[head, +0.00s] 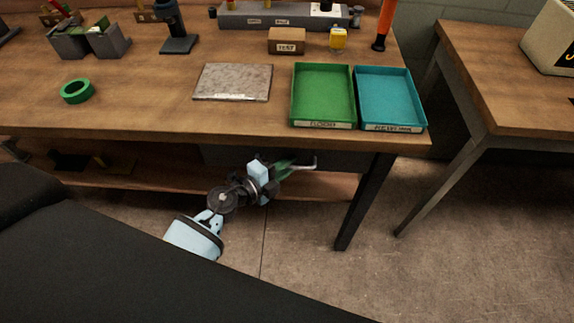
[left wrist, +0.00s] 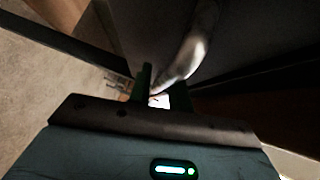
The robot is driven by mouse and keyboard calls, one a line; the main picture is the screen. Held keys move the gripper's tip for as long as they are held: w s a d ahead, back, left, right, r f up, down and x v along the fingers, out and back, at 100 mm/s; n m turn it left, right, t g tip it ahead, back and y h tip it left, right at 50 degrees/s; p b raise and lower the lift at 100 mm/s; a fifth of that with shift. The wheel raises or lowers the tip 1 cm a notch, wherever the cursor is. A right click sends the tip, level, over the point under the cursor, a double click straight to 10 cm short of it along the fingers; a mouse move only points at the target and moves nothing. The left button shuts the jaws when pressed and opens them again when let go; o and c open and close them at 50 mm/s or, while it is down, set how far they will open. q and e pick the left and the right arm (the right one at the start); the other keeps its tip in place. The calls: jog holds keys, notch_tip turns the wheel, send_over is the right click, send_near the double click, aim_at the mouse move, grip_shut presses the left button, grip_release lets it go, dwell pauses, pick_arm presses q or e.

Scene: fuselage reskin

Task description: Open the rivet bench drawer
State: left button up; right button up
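The rivet bench (head: 150,110) has a dark drawer (head: 340,160) under the right part of its top. The drawer front looks about level with the bench frame, though shadow makes this hard to judge. A bent metal handle (head: 315,163) sticks out from it. My left gripper (head: 288,171) is at the handle, below the bench's front edge. In the left wrist view the handle (left wrist: 188,58) runs down between the two dark green fingers (left wrist: 162,92). They stand close together, with the bar filling the narrow gap, so the gripper looks shut on it. My right gripper is not in view.
A green tray (head: 323,92) and a teal tray (head: 390,95) stand on the bench above the drawer. A grey plate (head: 233,82) and a green tape roll (head: 77,91) lie to the left. A bench leg (head: 362,205) stands right of my gripper. The floor in front is clear.

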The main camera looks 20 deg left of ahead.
pick_arm(q)
jog(key=shift+c, duration=0.2)
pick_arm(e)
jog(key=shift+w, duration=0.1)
pick_arm(q)
grip_shut()
